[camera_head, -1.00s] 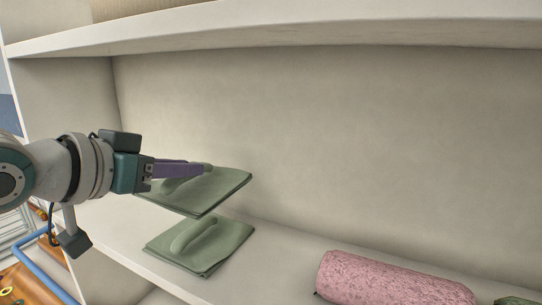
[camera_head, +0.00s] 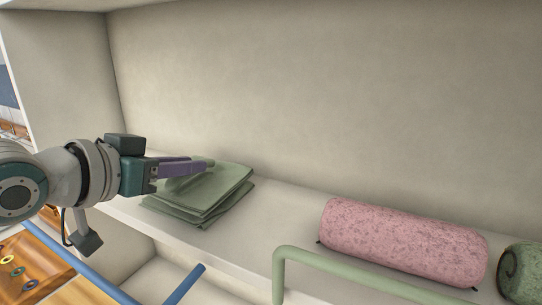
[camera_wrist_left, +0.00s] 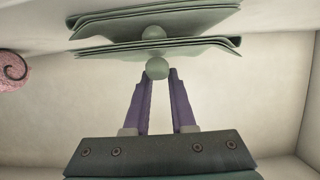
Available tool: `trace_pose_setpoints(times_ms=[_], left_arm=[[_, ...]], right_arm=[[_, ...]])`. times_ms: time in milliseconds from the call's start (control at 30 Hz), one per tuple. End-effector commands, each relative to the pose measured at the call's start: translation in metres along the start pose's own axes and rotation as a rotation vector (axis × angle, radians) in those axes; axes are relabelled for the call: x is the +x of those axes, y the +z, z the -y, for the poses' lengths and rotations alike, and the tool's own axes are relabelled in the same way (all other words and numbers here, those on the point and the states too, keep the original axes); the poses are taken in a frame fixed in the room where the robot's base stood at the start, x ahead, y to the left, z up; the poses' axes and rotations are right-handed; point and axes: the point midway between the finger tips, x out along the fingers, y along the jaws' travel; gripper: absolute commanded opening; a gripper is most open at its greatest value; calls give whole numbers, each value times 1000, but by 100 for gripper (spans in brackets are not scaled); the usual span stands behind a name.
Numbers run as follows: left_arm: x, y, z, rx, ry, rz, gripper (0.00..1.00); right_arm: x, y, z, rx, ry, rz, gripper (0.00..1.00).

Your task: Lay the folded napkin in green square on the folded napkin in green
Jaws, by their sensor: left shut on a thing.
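My left gripper (camera_head: 208,164) is shut on the raised ridge of the upper green folded napkin (camera_head: 228,178). It holds this napkin roughly level, over the lower green folded napkin (camera_head: 165,209), which lies on the white shelf. The upper napkin hides most of the lower one. In the left wrist view, which looks upside down, the held napkin (camera_wrist_left: 205,44) is at the fingertips and the lower napkin (camera_wrist_left: 190,14) is beyond it. The lower napkin's rounded ridge (camera_wrist_left: 155,33) shows between them. I cannot tell whether the two touch. My right gripper is not in view.
A pink rolled towel (camera_head: 400,240) lies on the shelf (camera_head: 285,205) to the right, with a green roll (camera_head: 520,272) at the right edge. A pale green rail (camera_head: 350,272) and a blue rail (camera_head: 75,262) cross in front. Shelf between napkins and pink roll is clear.

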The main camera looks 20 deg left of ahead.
Motion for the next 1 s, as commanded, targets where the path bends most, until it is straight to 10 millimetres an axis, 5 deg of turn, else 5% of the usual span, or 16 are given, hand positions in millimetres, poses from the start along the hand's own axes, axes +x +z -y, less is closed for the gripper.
trace_pose_setpoints(times_ms=[567, 600, 867, 1000], left_arm=[[2, 5, 0, -1, 0, 1, 0], [2, 4, 0, 0, 0, 0, 27], [2, 4, 0, 0, 0, 0, 56], [2, 4, 0, 0, 0, 0, 58]], right_arm=[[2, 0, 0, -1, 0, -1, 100], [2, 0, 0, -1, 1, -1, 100], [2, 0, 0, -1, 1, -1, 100], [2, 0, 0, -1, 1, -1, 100]])
